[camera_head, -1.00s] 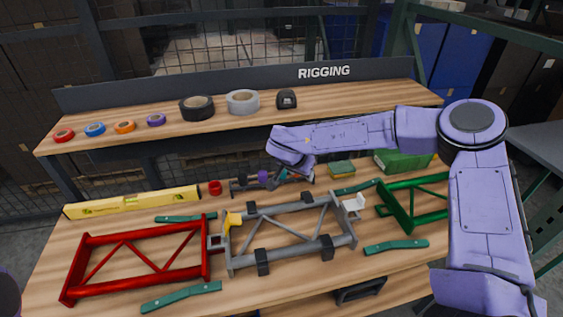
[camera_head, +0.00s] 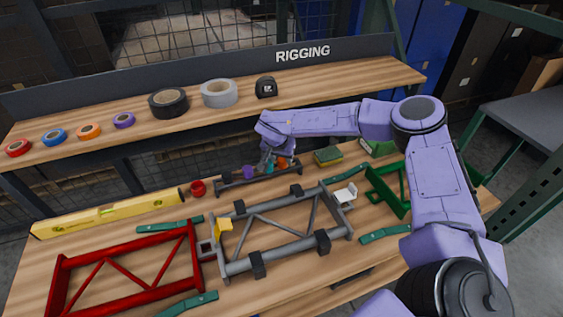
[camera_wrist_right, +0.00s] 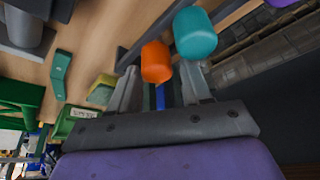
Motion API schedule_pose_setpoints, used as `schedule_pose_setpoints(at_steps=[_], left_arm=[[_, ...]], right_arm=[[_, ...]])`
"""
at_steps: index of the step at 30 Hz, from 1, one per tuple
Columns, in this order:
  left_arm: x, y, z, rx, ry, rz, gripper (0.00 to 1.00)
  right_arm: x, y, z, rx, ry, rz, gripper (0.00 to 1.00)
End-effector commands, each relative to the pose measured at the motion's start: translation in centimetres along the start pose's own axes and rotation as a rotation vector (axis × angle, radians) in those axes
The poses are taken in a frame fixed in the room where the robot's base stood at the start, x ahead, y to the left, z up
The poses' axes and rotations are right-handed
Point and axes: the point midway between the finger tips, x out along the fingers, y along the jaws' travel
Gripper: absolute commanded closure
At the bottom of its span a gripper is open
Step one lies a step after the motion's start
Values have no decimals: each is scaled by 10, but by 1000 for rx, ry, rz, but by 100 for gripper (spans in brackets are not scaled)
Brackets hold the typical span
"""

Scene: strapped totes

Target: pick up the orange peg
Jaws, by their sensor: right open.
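The orange peg (camera_head: 282,163) stands at the right part of a dark rack (camera_head: 258,180) on the bench, partly hidden by my right gripper (camera_head: 271,154). The teal peg (camera_head: 268,166) is just left of it, and a purple peg (camera_head: 249,172) is farther left. In the right wrist view the orange peg's rounded head (camera_wrist_right: 156,62) shows between the open fingers of my right gripper (camera_wrist_right: 160,85), nearer the left finger. The teal peg's head (camera_wrist_right: 195,33) lies in line with the right finger; I cannot tell whether they touch. My left gripper is out of view.
A grey frame (camera_head: 272,258) with dark clamps lies in front of the rack, between a red frame (camera_head: 125,299) and a green frame (camera_head: 385,190). A yellow-green sponge (camera_head: 328,156) is right of the rack. A raised shelf (camera_head: 190,125) with tape rolls stands behind.

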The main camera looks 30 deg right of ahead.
Motion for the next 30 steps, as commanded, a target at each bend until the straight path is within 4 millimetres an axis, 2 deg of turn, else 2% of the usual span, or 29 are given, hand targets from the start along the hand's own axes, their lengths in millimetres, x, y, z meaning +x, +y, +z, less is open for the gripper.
schedule_pose_setpoints(at_steps=[6, 8, 10, 11, 19, 23, 27, 30], left_arm=[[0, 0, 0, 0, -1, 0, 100], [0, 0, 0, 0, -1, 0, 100], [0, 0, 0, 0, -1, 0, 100], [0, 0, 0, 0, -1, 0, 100], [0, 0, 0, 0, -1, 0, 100], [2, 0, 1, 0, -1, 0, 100], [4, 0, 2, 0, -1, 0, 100], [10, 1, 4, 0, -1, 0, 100]], right_arm=[[2, 0, 0, 1, 1, -1, 52], [2, 0, 0, 1, 1, -1, 68], [2, 1, 0, 1, 1, -1, 91], [2, 1, 0, 1, 1, 0, 97], [1, 1, -1, 2, 1, 0, 97], [-7, 0, -4, 4, 2, -1, 97], [-28, 0, -14, 4, 4, -3, 97], [-52, -2, -4, 0, 4, -6, 97]])
